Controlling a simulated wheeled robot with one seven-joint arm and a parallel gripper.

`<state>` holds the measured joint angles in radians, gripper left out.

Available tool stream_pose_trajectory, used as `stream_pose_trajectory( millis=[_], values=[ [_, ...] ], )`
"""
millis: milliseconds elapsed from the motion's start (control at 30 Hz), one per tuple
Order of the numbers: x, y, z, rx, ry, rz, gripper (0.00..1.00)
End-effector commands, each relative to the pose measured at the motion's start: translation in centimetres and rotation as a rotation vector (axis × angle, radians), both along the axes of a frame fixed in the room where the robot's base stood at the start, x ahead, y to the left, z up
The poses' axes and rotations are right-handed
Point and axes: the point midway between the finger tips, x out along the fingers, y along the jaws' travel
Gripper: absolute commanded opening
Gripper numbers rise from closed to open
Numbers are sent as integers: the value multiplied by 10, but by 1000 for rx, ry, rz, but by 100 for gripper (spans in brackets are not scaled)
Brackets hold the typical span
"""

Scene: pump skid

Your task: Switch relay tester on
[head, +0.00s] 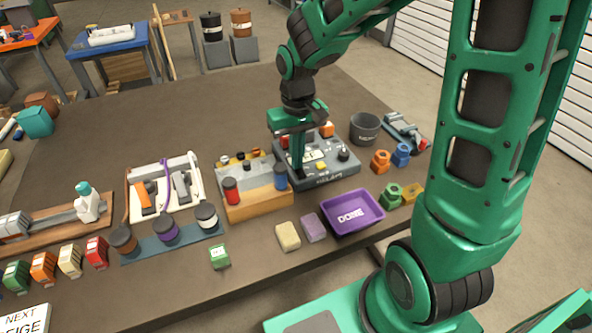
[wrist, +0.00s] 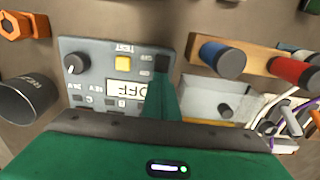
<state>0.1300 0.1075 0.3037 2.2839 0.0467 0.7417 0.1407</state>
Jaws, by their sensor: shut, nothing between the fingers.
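The relay tester is a grey box in the head view (head: 335,176), on the table in front of my arm. It also shows, upside down, in the wrist view (wrist: 85,53). It has a black knob (wrist: 76,63), a yellow TEST button (wrist: 123,63) and a display (wrist: 125,89) that reads OFF. My gripper (wrist: 163,64) is shut and empty, pointing down over the box's corner beside small ON/OFF-type lettering. In the head view the fingers (head: 298,174) reach the left part of the panel. The fingers hide whatever switch lies under them; contact cannot be told.
A wooden block with red and blue cylinders (head: 256,200) stands close left of the tester. A dark bucket (head: 364,128) is at its back right. A purple DONE tray (head: 365,222) and orange, blue and green nuts lie in front and right.

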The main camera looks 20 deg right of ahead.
Motion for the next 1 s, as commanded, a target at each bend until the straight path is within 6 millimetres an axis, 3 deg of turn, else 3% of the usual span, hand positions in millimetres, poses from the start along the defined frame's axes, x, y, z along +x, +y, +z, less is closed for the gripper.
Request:
stream_pose_trajectory(
  millis=[267, 1000],
  values=[
    [0, 0, 4, 0, -1, 0, 0],
    [0, 0, 55, 0, -1, 1, 0]
  ],
)
